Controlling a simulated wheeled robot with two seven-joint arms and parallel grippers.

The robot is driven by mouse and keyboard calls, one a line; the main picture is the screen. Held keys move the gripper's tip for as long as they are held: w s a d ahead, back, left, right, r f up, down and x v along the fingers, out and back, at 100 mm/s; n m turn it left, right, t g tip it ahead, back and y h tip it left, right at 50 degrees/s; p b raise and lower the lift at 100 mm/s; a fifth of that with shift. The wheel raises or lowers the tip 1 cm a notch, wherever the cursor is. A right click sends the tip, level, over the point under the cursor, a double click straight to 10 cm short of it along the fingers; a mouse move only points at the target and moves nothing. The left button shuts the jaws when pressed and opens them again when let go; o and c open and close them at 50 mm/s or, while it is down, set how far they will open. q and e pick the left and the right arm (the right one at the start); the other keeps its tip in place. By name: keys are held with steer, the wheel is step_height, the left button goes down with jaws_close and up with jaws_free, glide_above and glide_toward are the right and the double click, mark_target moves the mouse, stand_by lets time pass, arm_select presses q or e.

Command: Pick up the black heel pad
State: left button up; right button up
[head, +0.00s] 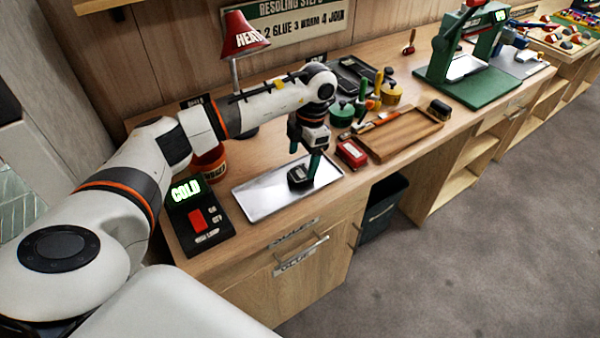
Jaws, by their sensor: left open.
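The black heel pad (298,178) lies on a shiny metal tray (262,196) near the front edge of the workbench. My left gripper (308,170) points down over the tray, with its green-tipped fingers right at the pad. The fingers are open; the picture is too small to tell whether they touch the pad. My right gripper is not in view.
A red box (351,154) and a wooden tray (402,134) stand to the right. A red lamp (240,38) and a green press (470,72) stand farther back.

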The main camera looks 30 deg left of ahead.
mark_target(299, 173)
arm_select(q)
steer(key=f, duration=0.3)
steer(key=f+p, duration=0.1)
steer(key=shift+s+a+f, duration=0.15)
steer(key=shift+s+a, duration=0.05)
steer(key=shift+s, duration=0.15)
steer(key=shift+c, duration=0.6)
steer(key=c, duration=1)
steer(key=shift+o, duration=0.2)
